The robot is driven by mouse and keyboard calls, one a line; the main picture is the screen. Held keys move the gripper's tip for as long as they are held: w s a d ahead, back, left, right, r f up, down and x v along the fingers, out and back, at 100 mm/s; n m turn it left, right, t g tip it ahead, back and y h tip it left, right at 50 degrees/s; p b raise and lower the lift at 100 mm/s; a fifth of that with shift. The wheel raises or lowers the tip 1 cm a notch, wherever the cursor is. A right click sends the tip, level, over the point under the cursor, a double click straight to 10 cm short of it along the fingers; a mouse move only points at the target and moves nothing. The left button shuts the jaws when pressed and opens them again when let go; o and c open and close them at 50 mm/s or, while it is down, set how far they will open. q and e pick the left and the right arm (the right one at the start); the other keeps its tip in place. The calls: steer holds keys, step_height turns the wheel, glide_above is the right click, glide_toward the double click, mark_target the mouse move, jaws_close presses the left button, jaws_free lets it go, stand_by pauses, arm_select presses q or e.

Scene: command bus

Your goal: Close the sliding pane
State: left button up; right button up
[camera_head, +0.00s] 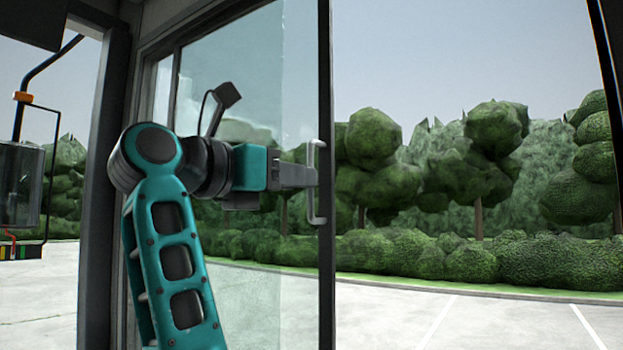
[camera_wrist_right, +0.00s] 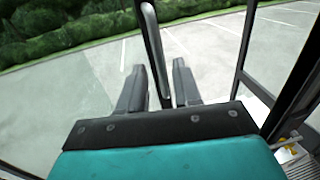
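The sliding pane (camera_head: 326,90) is a glass sheet with a dark upright edge, left of centre in the head view. A pale grey vertical handle (camera_head: 312,208) is fixed on this edge; it also shows in the wrist view (camera_wrist_right: 150,22). My right gripper (camera_head: 312,176) is at the handle, level with its middle. In the wrist view my right gripper (camera_wrist_right: 160,85) has its two fingers apart, with the handle and dark edge running between them. Whether either finger touches the handle, I cannot tell. My left gripper is not in view.
Right of the pane's edge is a wide open gap, reaching to a dark post (camera_head: 606,70) at the far right. A dark upright frame (camera_head: 104,150) stands left of my arm. Outside are bushes, trees and pavement.

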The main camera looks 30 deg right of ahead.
mark_target(311, 212)
steer(key=shift+w+d, duration=0.2)
steer(key=shift+d, duration=0.85)
steer(key=shift+w+d, duration=0.2)
steer(key=shift+d, duration=0.85)
steer(key=shift+c, duration=0.2)
jaws_close()
